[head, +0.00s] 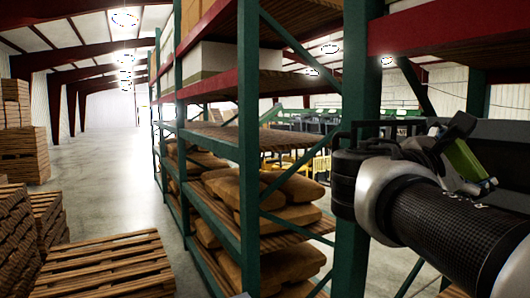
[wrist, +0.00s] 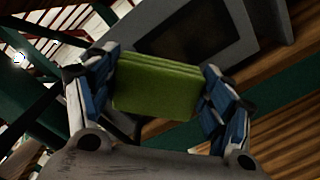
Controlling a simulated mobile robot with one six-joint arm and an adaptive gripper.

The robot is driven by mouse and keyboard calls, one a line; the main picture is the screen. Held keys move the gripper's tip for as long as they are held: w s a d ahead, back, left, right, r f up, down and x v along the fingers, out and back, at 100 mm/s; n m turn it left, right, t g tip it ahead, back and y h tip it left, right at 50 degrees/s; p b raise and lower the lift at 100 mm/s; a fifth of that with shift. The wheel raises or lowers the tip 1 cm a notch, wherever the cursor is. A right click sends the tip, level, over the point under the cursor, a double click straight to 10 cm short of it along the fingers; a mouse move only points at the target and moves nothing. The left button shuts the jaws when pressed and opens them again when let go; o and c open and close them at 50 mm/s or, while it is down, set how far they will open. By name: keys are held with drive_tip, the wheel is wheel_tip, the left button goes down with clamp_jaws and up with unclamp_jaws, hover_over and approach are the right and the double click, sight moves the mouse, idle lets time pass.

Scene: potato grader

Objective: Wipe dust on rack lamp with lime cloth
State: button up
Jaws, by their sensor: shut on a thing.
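My gripper (wrist: 158,76) is shut on the lime cloth (wrist: 155,88), a folded green pad held between its two blue-lined fingers in the wrist view. In the head view my gripper (head: 452,145) is at the right, beside a green rack post, and the cloth (head: 464,160) shows as a green strip at its end. Beyond the cloth in the wrist view is a grey box-like housing with a dark front panel (wrist: 190,40); it may be the rack lamp. I cannot make out dust on it, nor whether the cloth touches it.
A green rack post (head: 360,120) stands just left of my gripper, under a red shelf beam (head: 430,28). Rack shelves with brown sacks (head: 290,190) fill the middle. Wooden pallets (head: 108,265) are stacked at the left. The aisle floor (head: 110,175) between is clear.

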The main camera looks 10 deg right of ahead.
drive_tip(key=shift+b+v, duration=0.3)
drive_tip(key=shift+v, duration=1.2)
drive_tip(key=shift+d, duration=0.1)
drive_tip(key=shift+x, duration=3.25)
drive_tip(key=shift+x, duration=1.15)
